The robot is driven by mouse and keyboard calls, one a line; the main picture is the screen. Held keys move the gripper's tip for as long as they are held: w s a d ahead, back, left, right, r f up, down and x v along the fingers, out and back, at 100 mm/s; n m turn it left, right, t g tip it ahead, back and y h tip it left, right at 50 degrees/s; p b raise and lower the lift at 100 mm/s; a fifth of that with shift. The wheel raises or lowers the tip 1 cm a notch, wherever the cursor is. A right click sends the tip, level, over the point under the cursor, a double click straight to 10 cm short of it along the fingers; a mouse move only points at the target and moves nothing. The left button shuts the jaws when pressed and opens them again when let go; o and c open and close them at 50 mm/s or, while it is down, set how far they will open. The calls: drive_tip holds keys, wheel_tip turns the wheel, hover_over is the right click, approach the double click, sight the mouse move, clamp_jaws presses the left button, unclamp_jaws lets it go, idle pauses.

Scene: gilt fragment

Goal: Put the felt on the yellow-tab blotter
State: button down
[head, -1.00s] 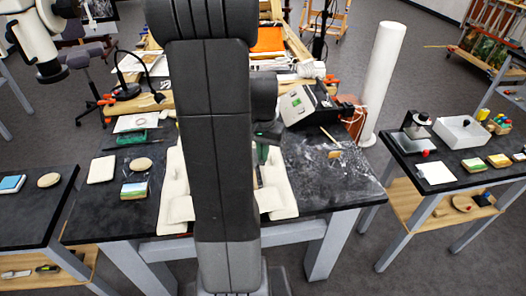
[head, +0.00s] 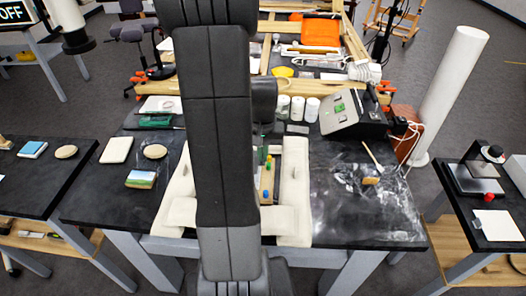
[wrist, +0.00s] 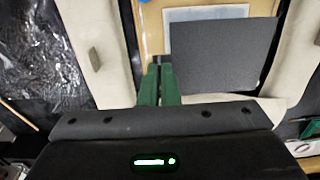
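I cannot make out a yellow tab on any blotter. A white pad (head: 116,150) lies on the left of the middle table, and a white sheet (head: 498,225) with a red knob beside it lies on the right bench.
Pale padded bars (head: 295,190) frame the middle of the table, partly behind my arm. A striped block (head: 141,179) and a round beige pad (head: 154,151) lie left. A grey box (head: 352,112) and a tall white roll (head: 448,90) stand right. Floor gaps separate the benches.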

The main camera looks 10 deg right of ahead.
drive_tip(key=shift+f+b, duration=1.85)
drive_tip(key=shift+f, duration=1)
drive_tip(key=shift+f+b, duration=0.35)
drive_tip(key=shift+f, duration=0.1)
drive_tip(key=c, duration=1.6)
unclamp_jaws()
wheel_tip(320, 180, up, 14)
drive_tip(key=shift+f, duration=0.1)
